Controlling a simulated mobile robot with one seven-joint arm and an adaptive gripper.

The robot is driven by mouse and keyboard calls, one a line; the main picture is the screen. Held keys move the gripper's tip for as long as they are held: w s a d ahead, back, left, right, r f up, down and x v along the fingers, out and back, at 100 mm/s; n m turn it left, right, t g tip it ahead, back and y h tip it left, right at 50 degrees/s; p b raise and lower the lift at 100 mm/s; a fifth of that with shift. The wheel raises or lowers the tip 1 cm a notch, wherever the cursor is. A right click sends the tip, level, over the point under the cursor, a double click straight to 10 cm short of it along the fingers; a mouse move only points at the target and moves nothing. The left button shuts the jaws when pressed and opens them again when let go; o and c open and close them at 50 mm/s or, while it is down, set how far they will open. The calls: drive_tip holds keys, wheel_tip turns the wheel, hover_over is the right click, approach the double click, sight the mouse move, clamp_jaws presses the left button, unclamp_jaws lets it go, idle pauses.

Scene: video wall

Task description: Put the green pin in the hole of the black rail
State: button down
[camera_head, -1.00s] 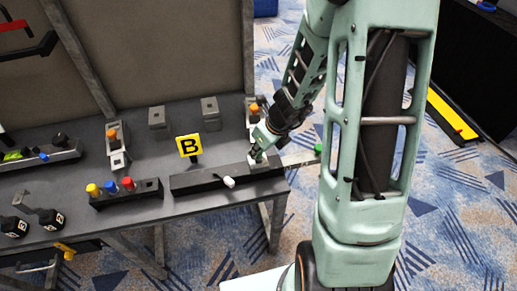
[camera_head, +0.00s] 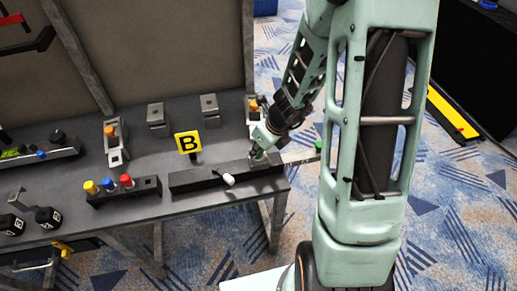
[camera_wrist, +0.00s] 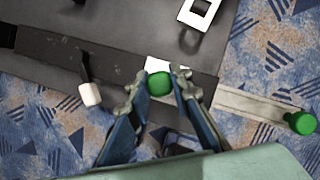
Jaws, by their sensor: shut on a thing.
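The black rail (camera_head: 205,180) lies along the front edge of the grey table, with a white-ended lever (camera_head: 229,180) at its middle. My gripper (camera_head: 260,158) is over the rail's right end. In the wrist view my gripper (camera_wrist: 158,82) is shut on the green pin (camera_wrist: 159,84), whose rounded green top shows between the fingertips. The black rail (camera_wrist: 120,68) runs beneath, with a white patch just behind the pin. The pin's lower end and the hole are hidden, so I cannot tell whether the pin is in it.
A second green knob (camera_wrist: 301,122) sits on a pale bar beyond the rail's right end. A yellow B sign (camera_head: 188,143) stands behind the rail. A black block with yellow, blue and red pins (camera_head: 125,190) is to its left. A white lever end (camera_wrist: 90,94) hangs near the left finger.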

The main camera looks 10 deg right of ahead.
drive_tip(key=c, duration=1.2)
unclamp_jaws()
drive_tip(key=shift+r, duration=0.15)
wheel_tip(320, 180, up, 7)
drive_tip(key=p, duration=0.7)
